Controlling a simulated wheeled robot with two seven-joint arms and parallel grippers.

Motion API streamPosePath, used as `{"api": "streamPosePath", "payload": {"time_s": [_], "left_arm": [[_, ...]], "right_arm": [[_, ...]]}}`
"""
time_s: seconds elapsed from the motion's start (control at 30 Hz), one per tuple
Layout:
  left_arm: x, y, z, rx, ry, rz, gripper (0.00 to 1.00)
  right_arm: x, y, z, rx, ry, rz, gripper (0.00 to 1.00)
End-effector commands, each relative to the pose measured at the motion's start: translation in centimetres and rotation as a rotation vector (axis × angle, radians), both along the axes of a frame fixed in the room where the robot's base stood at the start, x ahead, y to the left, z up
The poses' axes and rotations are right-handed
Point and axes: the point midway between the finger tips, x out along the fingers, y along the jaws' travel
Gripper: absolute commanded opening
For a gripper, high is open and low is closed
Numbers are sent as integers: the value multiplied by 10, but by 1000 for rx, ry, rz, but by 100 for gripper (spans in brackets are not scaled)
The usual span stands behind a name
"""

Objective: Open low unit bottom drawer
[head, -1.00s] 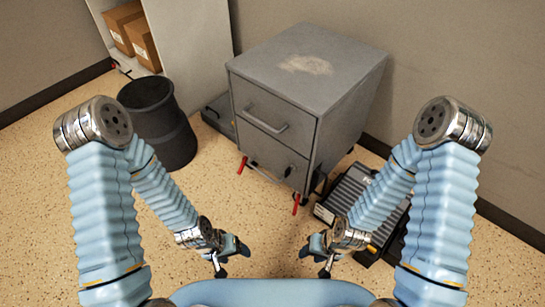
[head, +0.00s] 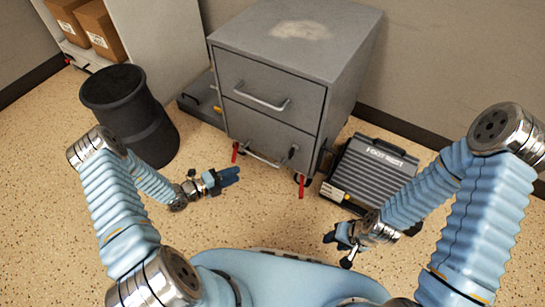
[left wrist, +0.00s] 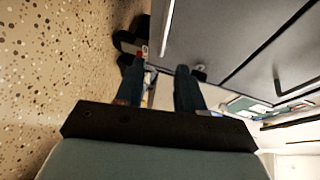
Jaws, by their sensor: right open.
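The low unit (head: 345,85) is a grey two-drawer cabinet with its front facing me. Its bottom drawer (head: 250,125) looks shut, with a bar handle (head: 262,158) low on its front and a dark knob at the right. The top drawer (head: 265,80) is also shut. My left gripper (head: 230,178) is open and empty, in front of and below the bottom handle, apart from it. In the left wrist view its two fingers (left wrist: 158,88) are spread, with the grey drawer fronts (left wrist: 230,40) to the right. My right gripper (head: 335,238) is open and empty, lower right of the unit.
A black bin (head: 130,110) stands left of the unit. A dark ribbed case (head: 370,170) lies on the floor to its right. Red levers (head: 301,186) stick out at the unit's base. Boxes (head: 100,28) sit on a shelf at the back left. The speckled floor in front is clear.

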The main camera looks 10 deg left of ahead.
Motion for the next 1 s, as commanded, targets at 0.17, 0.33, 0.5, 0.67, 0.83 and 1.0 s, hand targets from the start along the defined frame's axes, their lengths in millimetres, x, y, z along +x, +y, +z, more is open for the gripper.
{"api": "streamPosePath", "payload": {"time_s": [0.17, 0.33, 0.5, 0.67, 0.83, 1.0], "left_arm": [[16, 4, -2, -50, 8, 64, 38], [41, -20, -8, -48, 5, 59, 38], [69, -48, -16, -47, 7, 58, 38], [91, -68, -21, -46, 7, 59, 38], [103, -78, -24, -45, 7, 59, 38], [106, -81, -25, -45, 9, 59, 38]], "right_arm": [[0, 0, -2, 0, 0, 0, 43], [0, 0, -6, 1, 1, 0, 43], [0, 1, -10, 1, 2, 1, 43], [0, 1, -13, 2, 2, 1, 43], [0, 1, -15, 4, 3, 1, 43], [0, 1, -15, 4, 3, 1, 43]]}}
